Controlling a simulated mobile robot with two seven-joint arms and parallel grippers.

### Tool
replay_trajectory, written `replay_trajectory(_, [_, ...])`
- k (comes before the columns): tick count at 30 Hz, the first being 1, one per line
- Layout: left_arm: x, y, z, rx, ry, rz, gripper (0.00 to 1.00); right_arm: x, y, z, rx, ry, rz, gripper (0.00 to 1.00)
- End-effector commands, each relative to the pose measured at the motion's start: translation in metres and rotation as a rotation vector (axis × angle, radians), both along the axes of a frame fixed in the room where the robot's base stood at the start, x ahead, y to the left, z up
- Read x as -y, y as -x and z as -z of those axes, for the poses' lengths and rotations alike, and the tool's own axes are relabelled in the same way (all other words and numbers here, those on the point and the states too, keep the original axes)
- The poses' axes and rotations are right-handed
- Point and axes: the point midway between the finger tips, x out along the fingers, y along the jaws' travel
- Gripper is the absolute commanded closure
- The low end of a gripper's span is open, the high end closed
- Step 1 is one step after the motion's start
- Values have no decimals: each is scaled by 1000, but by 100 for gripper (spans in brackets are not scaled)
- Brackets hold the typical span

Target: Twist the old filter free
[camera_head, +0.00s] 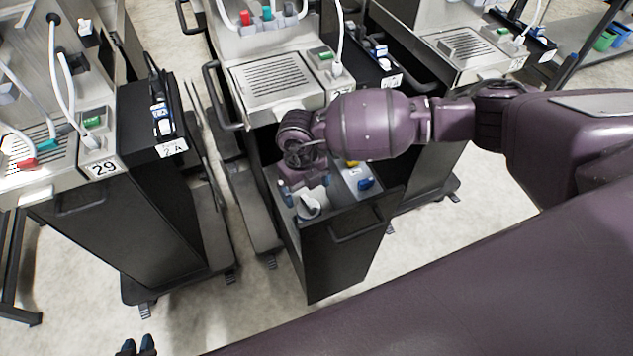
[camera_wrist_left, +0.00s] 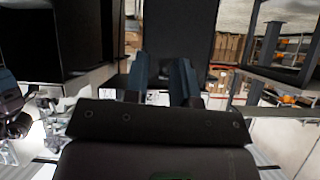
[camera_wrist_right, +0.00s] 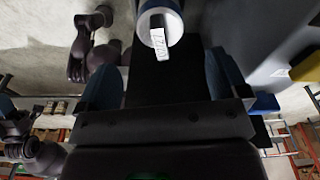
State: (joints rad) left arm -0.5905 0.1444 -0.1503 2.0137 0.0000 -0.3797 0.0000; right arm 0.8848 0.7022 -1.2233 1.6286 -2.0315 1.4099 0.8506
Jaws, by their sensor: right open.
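The filter (camera_head: 308,207) is a white round body with a dark top piece, in the pulled-out black drawer (camera_head: 345,255) of the middle machine. In the right wrist view the filter (camera_wrist_right: 161,22) shows as a white and blue cylinder with a printed label, at the top between my fingers. My right gripper (camera_head: 306,189) is open, pointing down over the drawer, its blue fingers on either side of the filter. I cannot tell whether they touch it. My left gripper (camera_head: 138,347) is low at the bottom edge, away from the drawer. Its fingers (camera_wrist_left: 162,85) are apart with nothing between them.
A blue knob (camera_head: 366,183) and a yellow part (camera_head: 352,163) are in the drawer beside the filter; the yellow part also shows in the right wrist view (camera_wrist_right: 305,68). Another machine (camera_head: 465,50) stands right. Open floor lies in front.

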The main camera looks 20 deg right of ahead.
Motion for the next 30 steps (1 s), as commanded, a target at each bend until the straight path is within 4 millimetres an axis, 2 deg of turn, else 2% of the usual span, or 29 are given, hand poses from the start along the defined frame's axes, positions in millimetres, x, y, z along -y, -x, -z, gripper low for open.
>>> replay_trajectory(8, [0,1,3,-3,0,0,75,1,2,11,-2,2,1,8])
replay_trajectory(22, [1,-1,9,-3,0,3,75,2,9,69,-5,1,2,8])
replay_trajectory(30, [2,-4,6,5,1,5,75,2,9,75,-1,0,0,8])
